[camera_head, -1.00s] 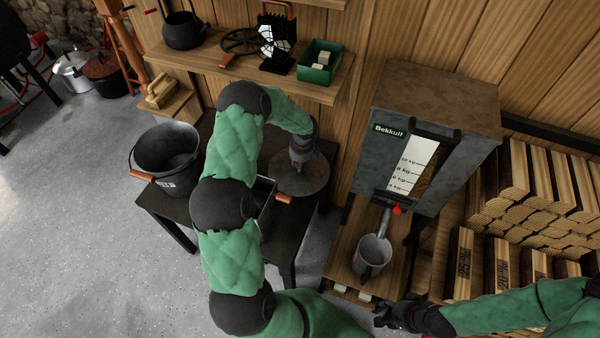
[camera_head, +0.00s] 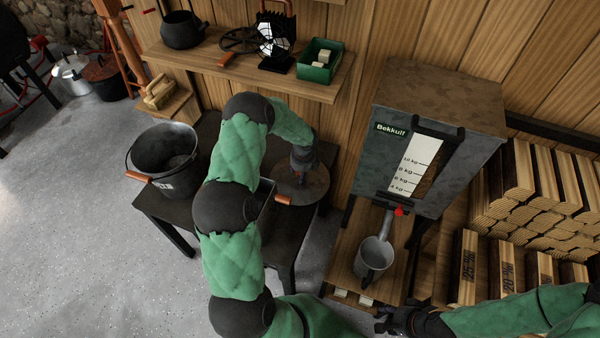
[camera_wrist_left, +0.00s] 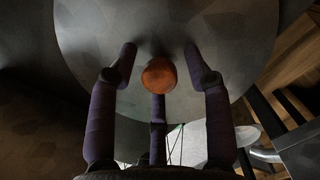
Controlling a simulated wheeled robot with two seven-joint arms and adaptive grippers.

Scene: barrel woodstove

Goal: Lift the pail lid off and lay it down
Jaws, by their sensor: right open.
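The lid (camera_head: 316,184) is a round dark disc on the right part of the dark table, beside a partly hidden metal container (camera_head: 268,192). Whether the lid rests fully on the table is hidden. In the left wrist view the lid (camera_wrist_left: 225,30) fills the upper middle, with a round orange-brown knob (camera_wrist_left: 159,76). My left gripper (camera_head: 299,176) is over the lid, its fingers (camera_wrist_left: 160,80) spread around the knob with visible gaps. My right gripper (camera_head: 384,320) is open and empty at the bottom, near the low wooden stand.
An open dark pail (camera_head: 165,158) stands on the table's left part. A wooden shelf (camera_head: 215,65) with a pot and a green box hangs above. A grey hopper (camera_head: 440,110) stands to the right, with a metal cup (camera_head: 374,256) under its spout. Firewood is stacked far right.

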